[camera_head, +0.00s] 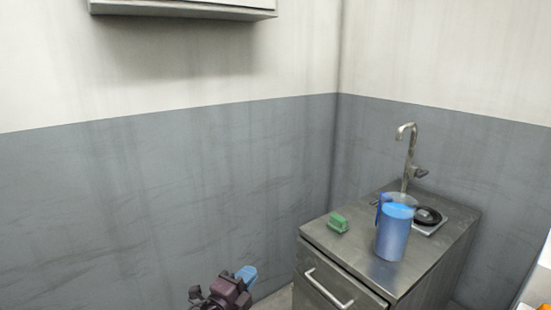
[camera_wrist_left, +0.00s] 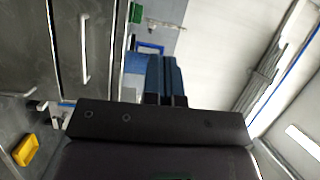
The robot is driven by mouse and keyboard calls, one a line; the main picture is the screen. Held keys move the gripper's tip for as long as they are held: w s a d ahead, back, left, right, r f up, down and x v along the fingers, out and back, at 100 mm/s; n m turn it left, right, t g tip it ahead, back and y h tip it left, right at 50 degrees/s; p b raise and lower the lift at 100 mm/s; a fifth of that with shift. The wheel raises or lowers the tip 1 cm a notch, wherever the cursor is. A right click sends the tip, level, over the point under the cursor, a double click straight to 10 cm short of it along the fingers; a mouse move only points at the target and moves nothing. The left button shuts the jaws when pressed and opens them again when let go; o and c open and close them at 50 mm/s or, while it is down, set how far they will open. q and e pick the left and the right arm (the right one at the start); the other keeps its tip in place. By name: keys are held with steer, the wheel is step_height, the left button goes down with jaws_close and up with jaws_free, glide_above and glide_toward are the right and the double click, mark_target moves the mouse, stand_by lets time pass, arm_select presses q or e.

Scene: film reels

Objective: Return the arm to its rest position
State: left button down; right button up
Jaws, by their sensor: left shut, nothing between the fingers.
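My left gripper (camera_head: 246,274) is at the bottom middle of the head view, left of the steel sink cabinet and apart from it. Its blue fingers are shut together with nothing between them. In the left wrist view the closed fingers (camera_wrist_left: 164,62) point up the picture, in front of a blue jug (camera_wrist_left: 136,62) that they partly hide. The dark wrist and part of my left arm show below the fingers; the rest is outside the head view. My right gripper is not in view.
A steel cabinet (camera_head: 345,262) stands at the right. On its top are a green sponge (camera_head: 338,222), the blue jug (camera_head: 394,234), a black round item (camera_head: 428,216) and a tap (camera_head: 408,155). A yellow object (camera_wrist_left: 25,150) shows in the wrist view.

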arm_select(q)
steer(key=s+a+f+n+g+y+p, duration=0.1)
steer(key=s+a+f+n+y+p, duration=0.1)
steer(key=s+a+n, duration=0.5)
steer(key=s+a+f+n+g+y+p, duration=0.2)
steer(key=s+a+f+n+y, duration=0.2)
steer(key=s, duration=1.5)
steer(key=s+a+f+n+g+y+p, duration=0.2)
steer(key=s+a+f+n, duration=0.3)
steer(key=s+a+n, duration=0.4)
steer(key=s+n+y+p, duration=0.1)
steer(key=s, duration=0.3)
steer(key=shift+a+f+n+y, duration=0.3)
steer(key=shift+a+n, duration=0.1)
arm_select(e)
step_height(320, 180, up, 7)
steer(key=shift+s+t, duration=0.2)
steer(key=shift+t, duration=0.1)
